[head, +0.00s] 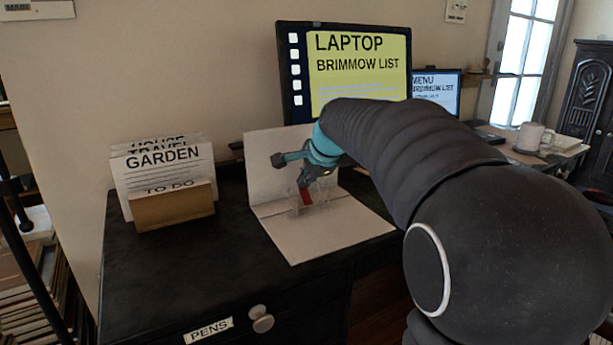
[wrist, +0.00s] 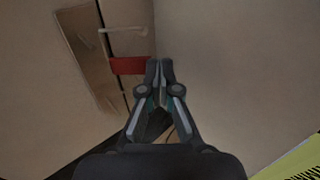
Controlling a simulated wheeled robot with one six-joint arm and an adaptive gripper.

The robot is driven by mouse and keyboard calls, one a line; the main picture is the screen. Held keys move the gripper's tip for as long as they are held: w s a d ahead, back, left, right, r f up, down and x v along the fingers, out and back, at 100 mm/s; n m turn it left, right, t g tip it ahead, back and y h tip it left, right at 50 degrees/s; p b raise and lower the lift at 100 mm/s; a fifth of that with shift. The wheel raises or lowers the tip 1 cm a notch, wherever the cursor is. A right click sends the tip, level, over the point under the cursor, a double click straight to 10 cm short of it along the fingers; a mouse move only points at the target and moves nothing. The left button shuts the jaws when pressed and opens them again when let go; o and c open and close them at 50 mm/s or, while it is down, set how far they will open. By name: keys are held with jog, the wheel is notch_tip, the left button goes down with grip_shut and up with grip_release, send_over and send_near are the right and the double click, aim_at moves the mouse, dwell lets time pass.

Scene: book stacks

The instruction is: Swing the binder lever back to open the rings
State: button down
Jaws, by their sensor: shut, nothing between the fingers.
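The binder (head: 330,228) lies open on the dark desk, its cover standing upright at the back. Its red lever (head: 306,197) shows low at the ring mechanism, just below my gripper (head: 304,181). In the wrist view the red lever (wrist: 128,66) sits just left of the fingertips of my gripper (wrist: 160,66). The fingers are closed together with nothing between them. I cannot tell whether they touch the lever. A pale metal ring (wrist: 124,30) and a shiny metal plate (wrist: 90,50) show beside the lever. Whether the rings are open or closed is unclear.
A card holder (head: 172,207) with a GARDEN card stands left of the binder. A monitor (head: 358,70) stands behind it, with a smaller screen (head: 436,92) to the right. A mug (head: 530,137) is at the far right. The desktop's front left is clear.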

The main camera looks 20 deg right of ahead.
jog(key=shift+w+a+f, duration=0.1)
jog(key=shift+w, duration=0.05)
jog(key=shift+r, duration=0.2)
jog(key=shift+r+p, duration=0.65)
jog(key=shift+p, duration=0.1)
jog(key=shift+r, duration=0.1)
